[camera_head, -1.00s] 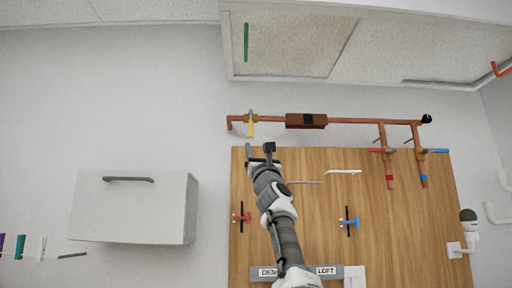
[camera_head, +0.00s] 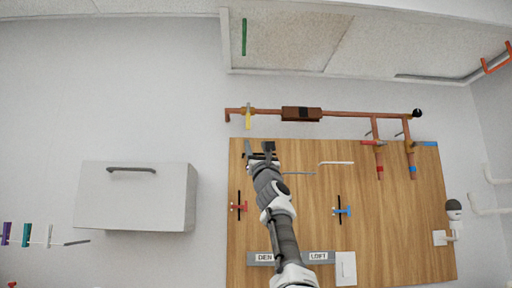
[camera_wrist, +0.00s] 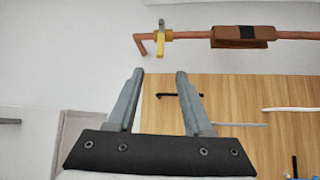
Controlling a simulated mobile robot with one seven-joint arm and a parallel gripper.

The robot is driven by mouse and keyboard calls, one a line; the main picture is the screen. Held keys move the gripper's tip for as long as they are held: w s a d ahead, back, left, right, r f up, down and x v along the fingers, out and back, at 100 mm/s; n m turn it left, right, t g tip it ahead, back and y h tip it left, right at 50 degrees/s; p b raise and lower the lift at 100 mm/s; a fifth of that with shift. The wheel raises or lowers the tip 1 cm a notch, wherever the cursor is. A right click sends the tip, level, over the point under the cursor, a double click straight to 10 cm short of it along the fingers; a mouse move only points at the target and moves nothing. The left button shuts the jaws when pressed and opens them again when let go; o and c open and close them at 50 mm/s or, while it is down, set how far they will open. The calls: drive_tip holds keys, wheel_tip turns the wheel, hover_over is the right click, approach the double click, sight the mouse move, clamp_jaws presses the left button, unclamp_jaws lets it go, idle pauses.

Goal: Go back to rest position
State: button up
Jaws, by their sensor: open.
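My gripper (camera_head: 260,149) is raised in front of the wooden board, near its upper left edge and below the copper pipe. In the wrist view my gripper (camera_wrist: 158,75) has its two fingers apart with nothing between them. The yellow valve handle (camera_head: 248,121) hangs down from the left end of the copper pipe (camera_head: 365,114). In the wrist view the yellow handle (camera_wrist: 161,44) shows just beyond the fingertips, apart from them.
The wooden board (camera_head: 390,240) carries a red valve (camera_head: 239,207), a blue valve (camera_head: 343,211) and a label strip (camera_head: 290,258). A white cabinet (camera_head: 150,197) stands out from the wall at left. Pipe branches with red and blue handles are at upper right. Wall between cabinet and board is clear.

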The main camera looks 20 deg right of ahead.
idle(0.3)
drive_tip(key=w+a+n+g+y, duration=0.1)
drive_tip(key=a+n+g+y, duration=0.1)
drive_tip(key=a+n+y, duration=0.8)
drive_tip(key=s+a+f+n+g+y, duration=0.1)
drive_tip(key=s+a+f+n+g, duration=0.25)
drive_tip(key=a+f+n, duration=0.45)
drive_tip(key=s+a+f+n+g+y, duration=0.1)
drive_tip(key=s+a+f+n+g, duration=0.25)
drive_tip(key=a+f+n, duration=0.45)
drive_tip(key=s+d+f+n+g+h, duration=0.2)
drive_tip(key=s+f+n+g, duration=0.2)
drive_tip(key=s+f, duration=0.9)
drive_tip(key=s+d+f+n+g+h, duration=0.35)
drive_tip(key=s+f, duration=0.65)
drive_tip(key=f, duration=0.6)
drive_tip(key=s+d+f+n+g+h, duration=0.15)
drive_tip(key=s+f+n+g, duration=0.35)
drive_tip(key=s+f, duration=0.8)
wheel_tip(320, 180, up, 27)
drive_tip(key=w+p, duration=0.2)
drive_tip(key=p, duration=2.6)
drive_tip(key=shift+r+p, duration=0.15)
drive_tip(key=shift+p, duration=0.15)
